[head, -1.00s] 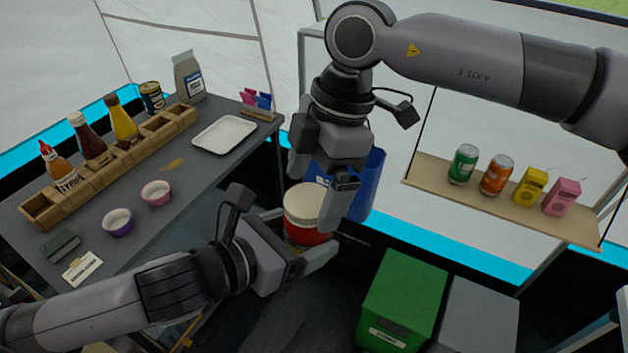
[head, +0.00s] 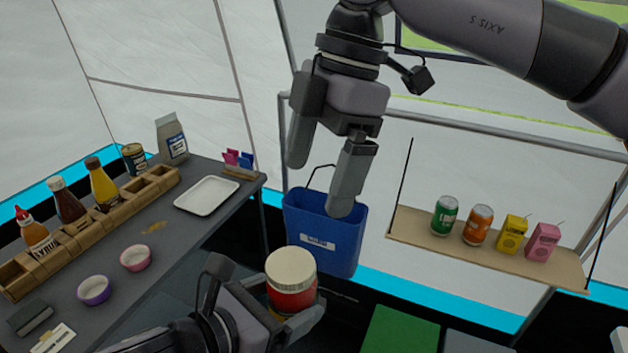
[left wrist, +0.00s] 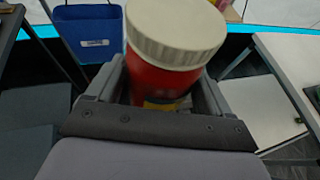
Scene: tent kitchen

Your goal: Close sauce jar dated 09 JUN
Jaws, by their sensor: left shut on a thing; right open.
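A red sauce jar (head: 290,299) with a cream lid (head: 290,268) on top is held in the lower middle of the head view. My left gripper (head: 292,318) is shut on the jar's body. In the left wrist view the red jar (left wrist: 160,82) stands between the fingers with its ribbed lid (left wrist: 176,30) on it. A small part of a yellow label shows; no date can be read. My right gripper (head: 322,175) is open and empty, above the jar and apart from the lid.
A blue bin (head: 325,240) hangs behind the jar. The counter at left holds a wooden bottle rack (head: 90,228), a white tray (head: 207,195) and two small bowls, purple (head: 95,290) and pink (head: 136,258). A hanging shelf (head: 490,258) at right carries drinks.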

